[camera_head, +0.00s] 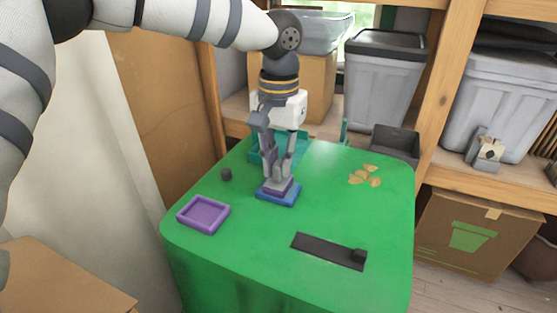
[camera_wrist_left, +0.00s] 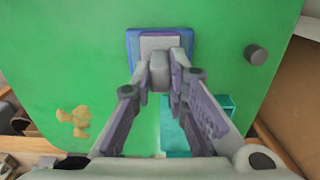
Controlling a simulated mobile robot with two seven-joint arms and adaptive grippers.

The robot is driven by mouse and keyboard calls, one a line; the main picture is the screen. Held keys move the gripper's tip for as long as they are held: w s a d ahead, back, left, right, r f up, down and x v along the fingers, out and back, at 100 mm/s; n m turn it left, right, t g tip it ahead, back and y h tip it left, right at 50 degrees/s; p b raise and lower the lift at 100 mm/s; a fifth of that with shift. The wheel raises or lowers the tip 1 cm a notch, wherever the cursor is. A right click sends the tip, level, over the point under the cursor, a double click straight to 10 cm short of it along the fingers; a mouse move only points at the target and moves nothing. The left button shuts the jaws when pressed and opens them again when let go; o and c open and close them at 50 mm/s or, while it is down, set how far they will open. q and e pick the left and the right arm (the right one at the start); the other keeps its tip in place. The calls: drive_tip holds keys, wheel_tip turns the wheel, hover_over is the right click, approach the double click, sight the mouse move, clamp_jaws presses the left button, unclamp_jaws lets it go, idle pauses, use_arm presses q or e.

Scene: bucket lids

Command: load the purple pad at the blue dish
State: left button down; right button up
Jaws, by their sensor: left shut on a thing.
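The blue dish (camera_head: 283,201) lies flat on the green table, right of its left half's middle. The purple pad (camera_head: 276,189) is at the dish, within its outline; whether it rests on the dish floor I cannot tell. My left gripper (camera_head: 278,182) points down over the dish, its fingertips shut on the pad. In the left wrist view the gripper (camera_wrist_left: 162,65) reaches the pad (camera_wrist_left: 159,42), which looks greyish there, with the dish's blue rim (camera_wrist_left: 133,47) around it. The fingers hide part of both. My right gripper is not in view.
A purple tray (camera_head: 203,214) lies empty at the table's left. A teal container (camera_head: 262,154) stands behind the gripper. A small dark cylinder (camera_head: 226,174), tan chips (camera_head: 374,182) and a dark strip with a knob (camera_head: 328,251) also lie on the table. Shelves with bins stand behind.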

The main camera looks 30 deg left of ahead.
sight(279, 163)
use_arm(q)
drive_tip(key=shift+r+p, duration=0.45)
drive_tip(key=shift+r, duration=3)
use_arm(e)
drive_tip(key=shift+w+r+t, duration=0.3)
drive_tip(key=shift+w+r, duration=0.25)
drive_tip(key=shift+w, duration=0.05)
